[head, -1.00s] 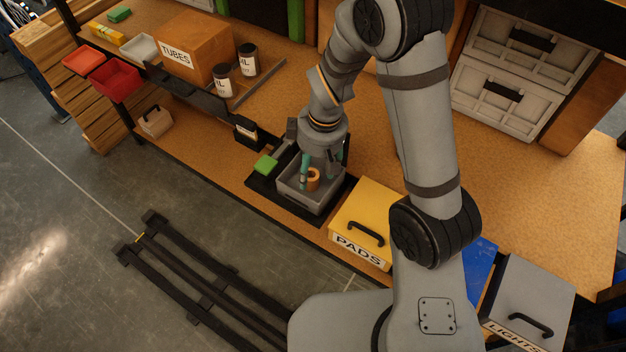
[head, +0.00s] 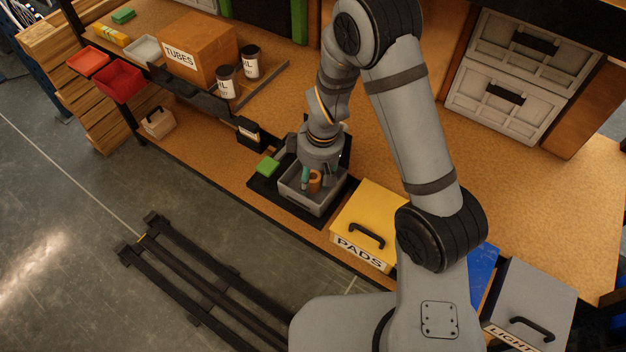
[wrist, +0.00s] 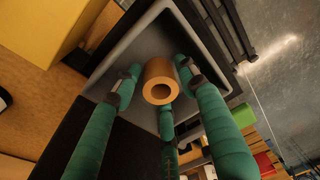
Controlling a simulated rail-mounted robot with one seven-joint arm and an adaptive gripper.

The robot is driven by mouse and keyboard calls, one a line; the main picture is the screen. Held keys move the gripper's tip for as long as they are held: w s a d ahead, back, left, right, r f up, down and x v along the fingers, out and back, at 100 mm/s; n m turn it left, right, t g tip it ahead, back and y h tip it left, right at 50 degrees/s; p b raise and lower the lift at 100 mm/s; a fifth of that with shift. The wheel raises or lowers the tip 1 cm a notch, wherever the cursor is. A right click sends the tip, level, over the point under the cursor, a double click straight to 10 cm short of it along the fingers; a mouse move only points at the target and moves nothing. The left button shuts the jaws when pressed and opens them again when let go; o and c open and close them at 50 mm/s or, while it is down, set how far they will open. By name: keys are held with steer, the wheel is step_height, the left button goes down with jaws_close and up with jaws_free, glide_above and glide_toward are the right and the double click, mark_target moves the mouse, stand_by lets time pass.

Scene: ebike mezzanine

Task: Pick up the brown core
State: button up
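The brown core (head: 315,182) is a short hollow tube inside the grey tray (head: 291,196) on the bench. In the wrist view the core (wrist: 161,76) shows its open end towards the camera. My gripper (head: 313,174) points down into the tray, right at the core. In the wrist view the green fingers of my gripper (wrist: 158,78) stand around the core, spread on its left, right and near side. Narrow gaps show between the side fingers and the core, so it looks open. The far side of the core's base is hidden.
A small black box (head: 248,133) and the TUBES carton (head: 198,50) are farther left.

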steer(key=c, duration=0.6)
steer(key=shift+r, duration=0.1)
